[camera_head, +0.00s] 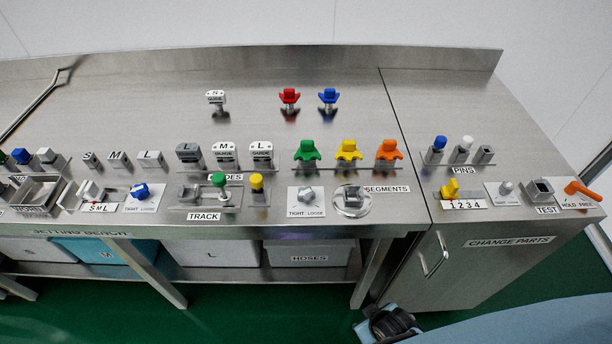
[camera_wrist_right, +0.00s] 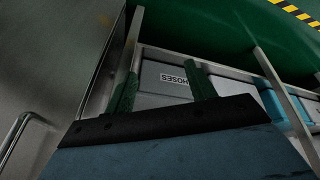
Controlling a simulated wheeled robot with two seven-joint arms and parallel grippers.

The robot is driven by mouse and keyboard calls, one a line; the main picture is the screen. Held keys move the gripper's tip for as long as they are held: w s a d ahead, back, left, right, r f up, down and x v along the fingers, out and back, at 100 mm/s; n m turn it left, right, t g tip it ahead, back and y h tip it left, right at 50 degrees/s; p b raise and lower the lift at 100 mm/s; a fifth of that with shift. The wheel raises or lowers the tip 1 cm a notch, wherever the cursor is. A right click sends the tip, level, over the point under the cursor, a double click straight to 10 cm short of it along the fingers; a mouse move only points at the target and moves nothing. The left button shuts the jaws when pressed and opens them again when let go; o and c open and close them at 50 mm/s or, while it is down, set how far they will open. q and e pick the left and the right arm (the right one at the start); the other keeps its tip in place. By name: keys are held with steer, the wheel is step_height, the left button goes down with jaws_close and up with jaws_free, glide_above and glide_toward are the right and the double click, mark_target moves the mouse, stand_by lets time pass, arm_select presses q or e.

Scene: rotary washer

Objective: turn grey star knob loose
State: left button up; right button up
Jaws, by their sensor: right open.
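The grey star knob (camera_head: 306,195) stands on a small white plate marked TIGHT and LOOSE, at the front of the steel bench in the head view. Nothing touches it. My right gripper (camera_wrist_right: 162,82) shows in the right wrist view with its two dark green fingers apart and nothing between them. It is low in front of the bench, facing the grey HOSES bin (camera_wrist_right: 172,80) on the lower shelf, well away from the knob. The knob is not in the wrist view. My left gripper is not in view.
A steel holder on a round base (camera_head: 352,199) stands right of the knob, and the TRACK fixture (camera_head: 205,197) stands left. Green (camera_head: 307,152), yellow (camera_head: 348,151) and orange (camera_head: 389,151) segments stand behind. A blue star knob (camera_head: 140,191) has a similar plate. The CHANGE PARTS cabinet (camera_head: 490,262) stands right.

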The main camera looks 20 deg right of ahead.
steer(key=w+a+r+m+t+p, duration=0.15)
steer(key=w+r, duration=0.25)
steer(key=r, duration=1)
steer(key=w+r+n+t+p, duration=0.1)
steer(key=w+r+t+p, duration=0.3)
steer(key=r, duration=1)
steer(key=w+a+r+n+t+y, duration=0.1)
steer(key=w+a+r+t, duration=0.25)
steer(key=w+r, duration=0.55)
steer(key=w+a+r+n+t+y, duration=0.1)
steer(key=w+a+r+t, duration=0.35)
steer(key=r, duration=0.95)
steer(key=s+a+r+n+g+y, duration=0.1)
steer(key=a+r+n+g+y, duration=0.4)
steer(key=a+n+y, duration=0.45)
steer(key=s+a+r+n+g+y, duration=0.2)
steer(key=a+r+n+g+y, duration=0.3)
steer(key=a+n+y, duration=0.4)
steer(key=n+g+h, duration=0.5)
steer(key=g+h, duration=0.3)
steer(key=h, duration=1.2)
glide_above(305, 192)
step_height(305, 192, down, 17)
steer(key=shift+t, duration=0.25)
step_height(305, 192, down, 13)
steer(key=shift+r, duration=0.2)
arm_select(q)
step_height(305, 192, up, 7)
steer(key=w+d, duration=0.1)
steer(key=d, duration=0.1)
